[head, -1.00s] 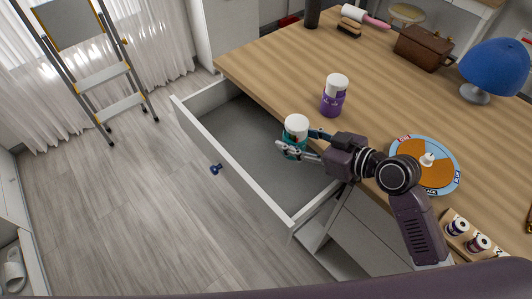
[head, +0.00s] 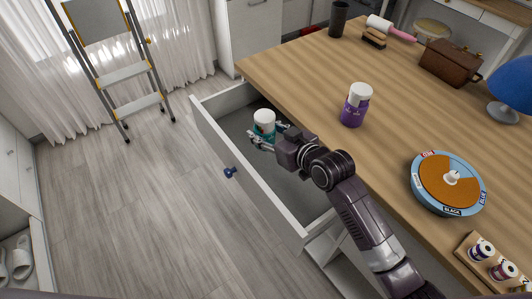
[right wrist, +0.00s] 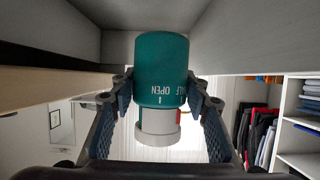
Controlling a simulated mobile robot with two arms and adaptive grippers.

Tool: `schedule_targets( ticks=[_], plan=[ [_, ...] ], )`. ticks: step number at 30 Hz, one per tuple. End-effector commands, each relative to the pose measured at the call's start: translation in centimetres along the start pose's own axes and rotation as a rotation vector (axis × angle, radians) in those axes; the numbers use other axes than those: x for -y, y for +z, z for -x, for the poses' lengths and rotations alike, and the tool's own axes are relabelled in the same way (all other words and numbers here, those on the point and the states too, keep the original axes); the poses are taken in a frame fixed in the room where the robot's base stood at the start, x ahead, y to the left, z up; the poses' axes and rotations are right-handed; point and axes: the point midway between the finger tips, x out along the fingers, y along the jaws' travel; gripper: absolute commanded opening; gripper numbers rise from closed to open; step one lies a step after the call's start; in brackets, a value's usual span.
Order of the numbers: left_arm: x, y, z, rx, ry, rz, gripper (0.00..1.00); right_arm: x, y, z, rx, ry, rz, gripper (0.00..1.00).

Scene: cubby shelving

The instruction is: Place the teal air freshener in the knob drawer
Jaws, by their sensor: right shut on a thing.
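The teal air freshener (head: 264,127) has a white cap and is inside the open knob drawer (head: 265,190), within its walls. My right gripper (head: 268,140) is shut on it. In the right wrist view the air freshener (right wrist: 161,75) sits between both fingers, its teal body at the top of the picture and its white cap at the bottom. The drawer has a blue knob (head: 230,172) on its front. I cannot tell whether the air freshener touches the drawer floor. My left gripper is not in view.
A purple container (head: 355,107) with a white cap stands on the wooden desk (head: 310,80) above the drawer. A round orange-and-blue game (head: 447,184) and a brown box (head: 449,62) are also on the desk. The rest of the drawer looks empty.

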Motion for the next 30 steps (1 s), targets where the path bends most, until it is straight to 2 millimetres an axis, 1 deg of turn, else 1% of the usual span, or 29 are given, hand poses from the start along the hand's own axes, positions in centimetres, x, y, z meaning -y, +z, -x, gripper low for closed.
schedule_targets(
  ticks=[1,4,6,11,15,18,21,30],
  plan=[
    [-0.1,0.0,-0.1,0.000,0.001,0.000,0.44,0.0,1.4,-0.5,0.003,0.001,-0.002,0.14],
    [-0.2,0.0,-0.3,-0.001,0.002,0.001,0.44,0.0,3.3,-1.3,0.001,0.000,-0.001,0.14],
    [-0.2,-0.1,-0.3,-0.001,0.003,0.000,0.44,0.0,4.1,-1.7,-0.001,0.000,-0.001,0.14],
    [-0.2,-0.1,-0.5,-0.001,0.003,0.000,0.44,0.0,5.2,-2.2,-0.002,0.000,0.001,0.14],
    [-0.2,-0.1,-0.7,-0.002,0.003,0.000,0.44,0.0,7.3,-3.0,0.001,0.000,0.000,0.14],
    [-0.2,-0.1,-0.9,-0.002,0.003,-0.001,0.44,0.0,8.4,-3.5,-0.001,0.000,0.000,0.14],
    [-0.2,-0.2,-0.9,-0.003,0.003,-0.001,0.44,0.0,8.9,-3.7,-0.002,0.000,0.001,0.14],
    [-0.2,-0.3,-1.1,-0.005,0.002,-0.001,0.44,0.0,9.0,-3.8,-0.003,0.001,0.001,0.14]
  ],
)
